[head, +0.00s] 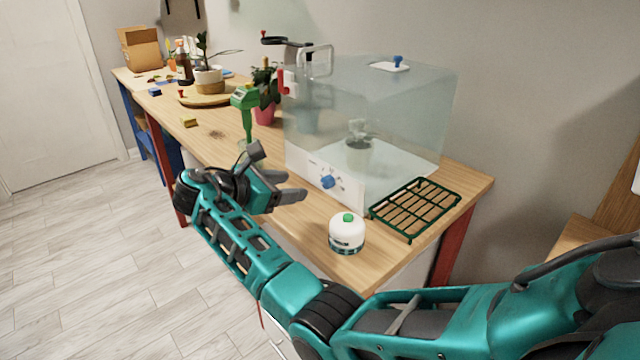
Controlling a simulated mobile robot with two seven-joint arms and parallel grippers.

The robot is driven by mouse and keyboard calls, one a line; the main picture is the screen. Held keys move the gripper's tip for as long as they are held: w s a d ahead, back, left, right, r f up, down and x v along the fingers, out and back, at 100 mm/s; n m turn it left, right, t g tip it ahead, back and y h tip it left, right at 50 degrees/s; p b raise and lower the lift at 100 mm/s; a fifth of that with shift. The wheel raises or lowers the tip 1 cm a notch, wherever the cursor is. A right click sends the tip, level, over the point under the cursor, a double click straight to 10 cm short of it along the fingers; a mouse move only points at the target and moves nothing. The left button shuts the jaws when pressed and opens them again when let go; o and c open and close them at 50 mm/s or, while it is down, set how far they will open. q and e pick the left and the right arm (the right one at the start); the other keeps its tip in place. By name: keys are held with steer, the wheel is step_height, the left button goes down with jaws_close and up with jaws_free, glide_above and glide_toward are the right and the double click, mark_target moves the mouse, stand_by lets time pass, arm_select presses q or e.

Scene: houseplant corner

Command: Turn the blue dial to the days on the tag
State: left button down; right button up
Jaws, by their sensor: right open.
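The blue dial (327,182) sits on the white front panel (345,188) at the base of a clear box. Small marks around the dial are too small to read. My right gripper (281,174) is open and empty, to the left of the dial and apart from it, over the table's front edge. I cannot make out a tag with days on it. My left gripper is not in view.
The clear box (400,110) holds a potted plant (358,148). A green-headed tool (245,97) stands behind my gripper.

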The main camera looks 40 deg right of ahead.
mark_target(324, 184)
steer(key=b+x, duration=0.1)
steer(key=x, duration=0.8)
steer(key=shift+f, duration=0.1)
steer(key=shift+d+f, duration=0.1)
steer(key=shift+d, duration=0.25)
steer(key=c, duration=1)
steer(key=shift+r+m+t+p, duration=0.2)
steer(key=shift+m+t+p, duration=0.15)
steer(key=shift+p, duration=0.6)
steer(key=shift+c, duration=0.2)
steer(key=shift+s+m+t+p, duration=0.1)
steer(key=shift+m+t+p, duration=0.15)
steer(key=shift+m+p, duration=0.35)
steer(key=shift+f+m+t+p, duration=0.15)
steer(key=shift+m+t+p, duration=0.35)
steer(key=shift+m+t, duration=0.15)
steer(key=shift+s+f+m+t, duration=0.1)
steer(key=shift+m+t, duration=0.25)
steer(key=shift+m, duration=0.45)
jaws_close()
